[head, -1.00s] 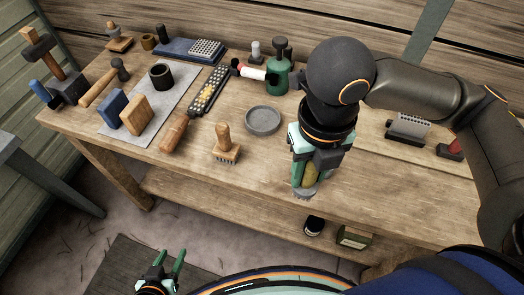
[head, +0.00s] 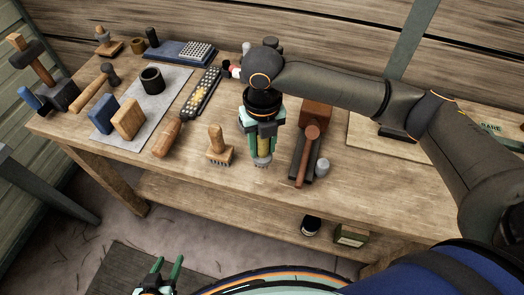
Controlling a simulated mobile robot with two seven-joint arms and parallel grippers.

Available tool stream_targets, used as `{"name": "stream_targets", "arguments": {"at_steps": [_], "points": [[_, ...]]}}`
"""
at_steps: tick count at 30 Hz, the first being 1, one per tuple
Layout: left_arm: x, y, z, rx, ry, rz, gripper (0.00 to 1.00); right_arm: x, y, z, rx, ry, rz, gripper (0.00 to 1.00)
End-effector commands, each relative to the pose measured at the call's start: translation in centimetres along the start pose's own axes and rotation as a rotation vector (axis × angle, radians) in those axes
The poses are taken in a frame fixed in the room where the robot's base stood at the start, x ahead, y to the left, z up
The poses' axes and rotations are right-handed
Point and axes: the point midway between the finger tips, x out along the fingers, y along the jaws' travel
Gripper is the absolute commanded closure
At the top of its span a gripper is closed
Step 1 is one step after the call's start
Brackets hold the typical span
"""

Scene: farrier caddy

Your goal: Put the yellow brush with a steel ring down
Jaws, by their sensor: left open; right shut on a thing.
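My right gripper (head: 263,148) points down over the middle of the workbench, shut on the yellow brush with a steel ring (head: 264,145). The brush hangs upright, bristles down, its handle partly hidden between the fingers. Its lower end is close to the table top; I cannot tell whether it touches. The round grey dish (head: 242,122) is mostly hidden behind this gripper. My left gripper (head: 166,268) is open and empty, low in front of the bench.
A wooden brush (head: 219,150) stands just left of the held brush. A wooden-handled tool (head: 309,150) on a dark base and a grey cylinder (head: 322,167) stand right. A grey mat (head: 158,112) holds blocks and a dark ring. The bench's front strip is clear.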

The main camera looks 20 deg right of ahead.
Motion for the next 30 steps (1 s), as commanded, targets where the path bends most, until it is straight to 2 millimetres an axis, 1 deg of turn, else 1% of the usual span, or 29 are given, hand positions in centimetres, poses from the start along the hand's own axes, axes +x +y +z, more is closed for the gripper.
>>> {"name": "stream_targets", "arguments": {"at_steps": [1,7,18,19,24,27,30], "points": [[0.0,0.0,0.0,0.0,0.0,0.0,0.5,0.5,0.1,0.3,0.001,0.002,-0.001,1.0],[-0.2,0.0,-0.3,0.0,0.001,0.0,0.5,3.1,0.0,0.2,0.0,0.002,-0.001,1.0],[-0.2,0.0,-0.3,0.0,0.002,0.0,0.5,3.7,0.0,0.2,0.0,0.0,0.0,1.0],[-0.2,0.0,-0.4,0.0,0.002,0.0,0.5,3.7,0.0,0.2,0.0,0.001,0.0,0.6],[-0.2,0.0,-0.4,0.0,0.003,0.0,0.5,3.7,0.0,0.2,0.0,0.001,0.0,0.41],[-0.2,0.0,-0.4,0.0,0.003,0.0,0.5,3.7,0.0,0.2,0.0,0.0,0.0,0.31],[-0.2,0.0,-0.4,0.0,0.003,0.0,0.5,3.7,0.0,0.2,0.0,0.0,0.0,0.31]]}}
